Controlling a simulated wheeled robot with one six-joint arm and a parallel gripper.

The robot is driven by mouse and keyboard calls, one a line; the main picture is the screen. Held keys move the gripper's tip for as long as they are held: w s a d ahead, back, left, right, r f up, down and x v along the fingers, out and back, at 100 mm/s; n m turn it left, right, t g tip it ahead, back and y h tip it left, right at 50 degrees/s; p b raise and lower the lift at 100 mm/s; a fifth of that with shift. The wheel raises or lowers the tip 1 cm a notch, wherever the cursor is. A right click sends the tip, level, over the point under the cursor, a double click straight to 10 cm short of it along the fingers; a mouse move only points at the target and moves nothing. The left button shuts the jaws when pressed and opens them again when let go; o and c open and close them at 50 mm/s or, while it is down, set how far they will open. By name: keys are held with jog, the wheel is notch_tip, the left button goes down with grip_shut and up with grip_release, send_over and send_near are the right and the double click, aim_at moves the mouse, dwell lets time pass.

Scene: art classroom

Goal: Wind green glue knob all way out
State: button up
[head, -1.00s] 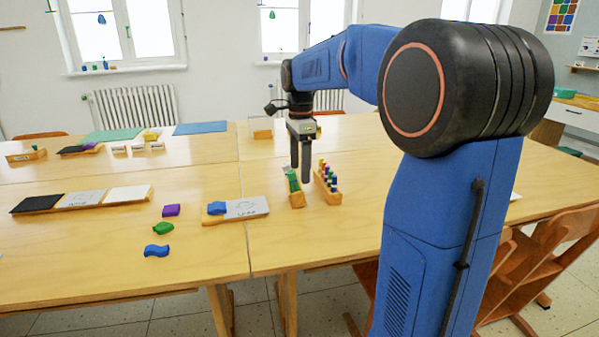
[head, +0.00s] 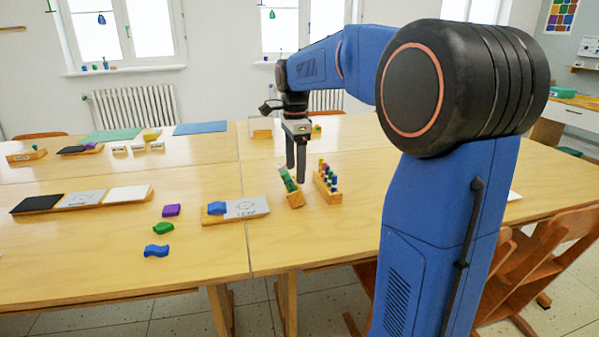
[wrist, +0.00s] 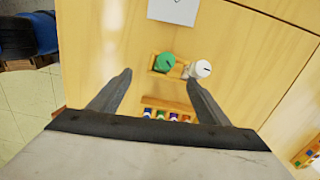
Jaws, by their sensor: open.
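In the wrist view a round green knob (wrist: 164,62) with a dark mark on its top sits in a small wooden holder (wrist: 179,74). A white round piece (wrist: 201,69) with a dark mark stands just right of it. In the head view the green part (head: 289,184) leans in its wooden holder (head: 296,201), with a pale piece behind it. My gripper (wrist: 159,80) is open and empty, fingers pointing down. In the wrist view the green knob shows between the fingers, a little beyond their tips. I cannot tell their exact height above it.
A wooden rack (head: 333,196) of several coloured pegs stands close to the right of the holder. A leaf board (head: 247,208) with a blue piece (head: 217,208) lies to the left. Loose purple (head: 172,210), green (head: 163,229) and blue (head: 156,251) pieces lie farther left.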

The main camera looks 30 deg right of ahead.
jog(key=shift+w+a, duration=0.2)
jog(key=shift+a, duration=0.3)
jog(key=shift+c, duration=0.3)
grip_shut()
jog(key=c, duration=1.6)
grip_release()
jog(key=o, duration=1.7)
jog(key=shift+c, duration=0.2)
jog(key=shift+r, duration=3)
